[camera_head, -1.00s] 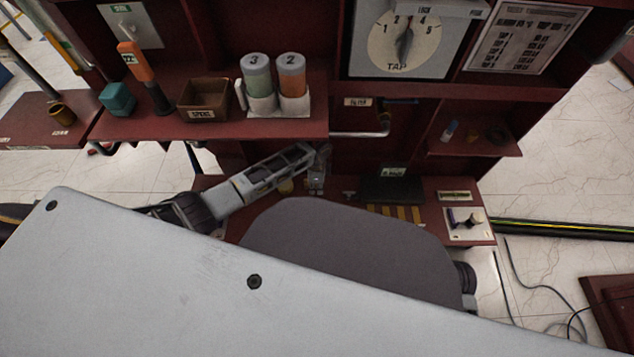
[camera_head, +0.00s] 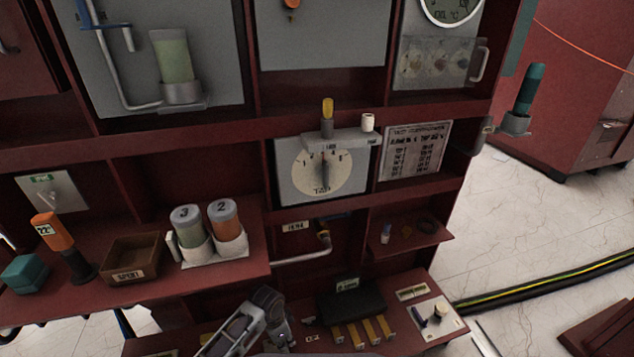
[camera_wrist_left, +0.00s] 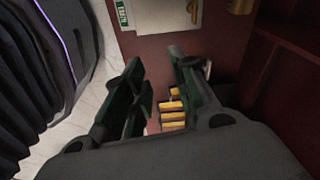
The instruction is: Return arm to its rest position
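My left arm comes in at the bottom of the head view, and its gripper (camera_head: 278,325) is low over the bottom shelf (camera_head: 165,342), left of the dark block (camera_head: 350,303) with yellow bars (camera_head: 364,332). In the left wrist view the two dark fingers of the left gripper (camera_wrist_left: 157,64) stand apart with nothing between them. Yellow bars (camera_wrist_left: 172,113) show beyond the gap. The fingertips are hard to make out in the head view. My right arm and gripper are in neither view.
Above left, a shelf holds a SPENT bin (camera_head: 131,260), two canisters (camera_head: 207,228) and an orange-topped tool (camera_head: 52,231). A TAP dial (camera_head: 322,172) is on the middle panel. A bent pipe (camera_head: 305,255) juts out above the gripper.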

